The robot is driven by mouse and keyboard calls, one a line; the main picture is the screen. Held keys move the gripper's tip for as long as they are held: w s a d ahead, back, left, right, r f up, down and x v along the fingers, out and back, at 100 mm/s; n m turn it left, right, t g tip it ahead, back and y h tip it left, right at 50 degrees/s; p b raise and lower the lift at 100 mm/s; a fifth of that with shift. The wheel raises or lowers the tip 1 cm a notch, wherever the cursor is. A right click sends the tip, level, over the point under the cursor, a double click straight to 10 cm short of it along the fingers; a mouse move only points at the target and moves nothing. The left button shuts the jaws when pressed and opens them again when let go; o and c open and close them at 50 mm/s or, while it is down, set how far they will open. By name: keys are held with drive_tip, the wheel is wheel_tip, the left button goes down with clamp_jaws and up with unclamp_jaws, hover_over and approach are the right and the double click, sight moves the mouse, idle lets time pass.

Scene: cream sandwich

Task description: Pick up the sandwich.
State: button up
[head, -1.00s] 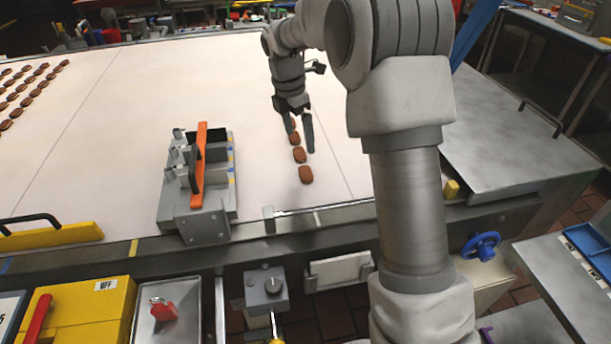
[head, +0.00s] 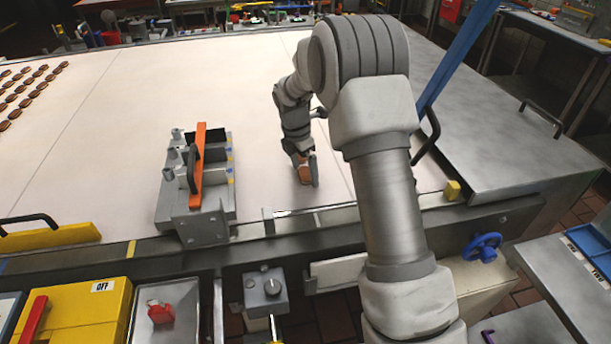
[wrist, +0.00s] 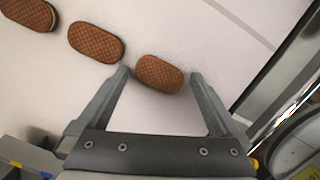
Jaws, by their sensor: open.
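A brown oval sandwich (wrist: 160,74) with a patterned top lies flat on the white belt, between and slightly beyond the tips of my open gripper (wrist: 160,75) in the wrist view. The left fingertip is very close to its left end; I cannot tell whether they touch. The right fingertip has a small gap. In the head view, my gripper (head: 306,174) is low over the belt, with the sandwich (head: 305,175) partly hidden by it. Two more sandwiches, a middle one (wrist: 96,43) and a far-left one (wrist: 28,13), lie in line in the wrist view.
A grey fixture with an orange bar (head: 198,165) stands on the belt left of my gripper. A metal rail (head: 315,208) runs along the belt's front edge. More sandwiches (head: 22,92) lie at the far left.

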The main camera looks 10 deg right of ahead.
drive_tip(key=shift+c, duration=0.3)
drive_tip(key=c, duration=1.2)
drive_tip(key=shift+r, duration=0.1)
